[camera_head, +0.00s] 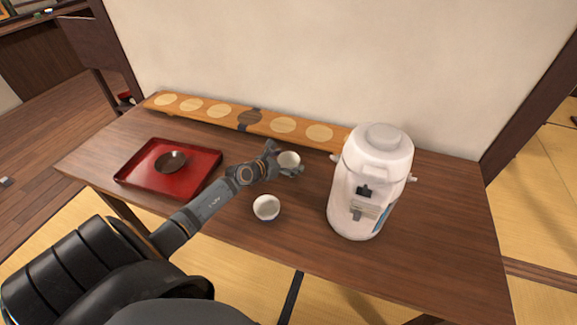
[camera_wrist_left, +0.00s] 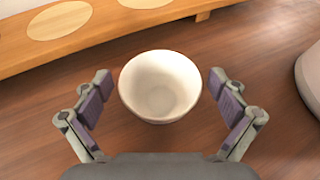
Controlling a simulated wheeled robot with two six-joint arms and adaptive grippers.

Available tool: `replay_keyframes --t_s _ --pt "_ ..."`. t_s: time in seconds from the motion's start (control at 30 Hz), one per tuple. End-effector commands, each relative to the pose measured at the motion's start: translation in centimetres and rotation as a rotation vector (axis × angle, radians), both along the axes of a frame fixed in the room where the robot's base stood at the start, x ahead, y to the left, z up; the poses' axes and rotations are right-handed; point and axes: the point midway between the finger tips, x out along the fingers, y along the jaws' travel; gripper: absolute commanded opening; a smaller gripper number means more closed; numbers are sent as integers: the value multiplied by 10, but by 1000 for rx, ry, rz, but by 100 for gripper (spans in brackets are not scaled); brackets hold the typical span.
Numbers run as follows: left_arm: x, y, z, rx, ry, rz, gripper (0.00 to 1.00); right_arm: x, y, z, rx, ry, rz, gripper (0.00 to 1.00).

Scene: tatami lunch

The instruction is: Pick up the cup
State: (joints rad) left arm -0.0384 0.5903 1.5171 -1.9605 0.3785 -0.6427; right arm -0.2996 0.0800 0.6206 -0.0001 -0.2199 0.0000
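A white cup (camera_head: 289,160) stands upright on the dark wooden table (camera_head: 436,217). My left gripper (camera_head: 284,162) is at this cup. In the left wrist view the cup (camera_wrist_left: 160,86) sits between the two spread fingers of the left gripper (camera_wrist_left: 163,98), with a gap on each side, mostly ahead of the fingertips. A second white cup (camera_head: 266,207) stands nearer the table's front edge, apart from the gripper. My right gripper is not in view.
A white water dispenser (camera_head: 347,195) stands to the right of the cups. A red tray (camera_head: 134,172) with a dark bowl (camera_head: 171,161) lies to the left. A long wooden board with round inlays (camera_head: 234,115) runs along the wall behind.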

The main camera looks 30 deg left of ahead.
Motion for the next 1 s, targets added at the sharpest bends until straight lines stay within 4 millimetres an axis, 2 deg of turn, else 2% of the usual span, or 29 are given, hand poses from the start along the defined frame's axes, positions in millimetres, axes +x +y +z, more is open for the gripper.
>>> replay_keyframes --t_s 0.03,0.4,0.63,0.77,0.9,1.0 --pt "0 0 0 0 0 0 86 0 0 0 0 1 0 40" --pt "0 0 0 0 -1 0 37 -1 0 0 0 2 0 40" --pt "0 0 2 1 -2 0 36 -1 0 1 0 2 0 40" --pt "0 0 12 2 -2 -1 36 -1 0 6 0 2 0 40" --pt "0 0 38 4 -4 -3 36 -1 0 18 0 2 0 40" --pt "-17 -11 63 4 0 -5 36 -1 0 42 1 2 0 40"
